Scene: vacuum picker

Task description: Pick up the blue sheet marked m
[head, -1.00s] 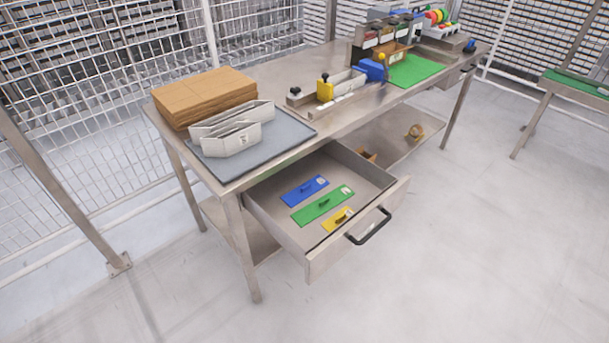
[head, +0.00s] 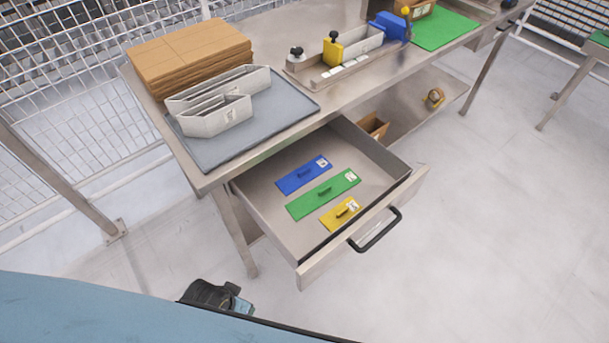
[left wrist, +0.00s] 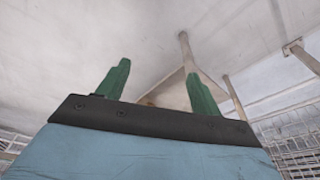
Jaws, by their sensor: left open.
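The mark on the label is too small to read. A green sheet (head: 323,195) and a shorter yellow sheet (head: 339,214) lie in front of it. My left gripper shows in the left wrist view (left wrist: 158,85) with two green fingers spread apart and nothing between them. In the head view a dark part of my arm shows low at the left, outside the drawer. My right gripper is not in view.
On the metal table above the drawer stand stacked brown boards (head: 190,58), grey holders (head: 218,103) on a grey mat (head: 285,112) and a fixture with a yellow block (head: 333,50). The drawer's black handle (head: 376,231) sticks out in front. The floor before it is clear.

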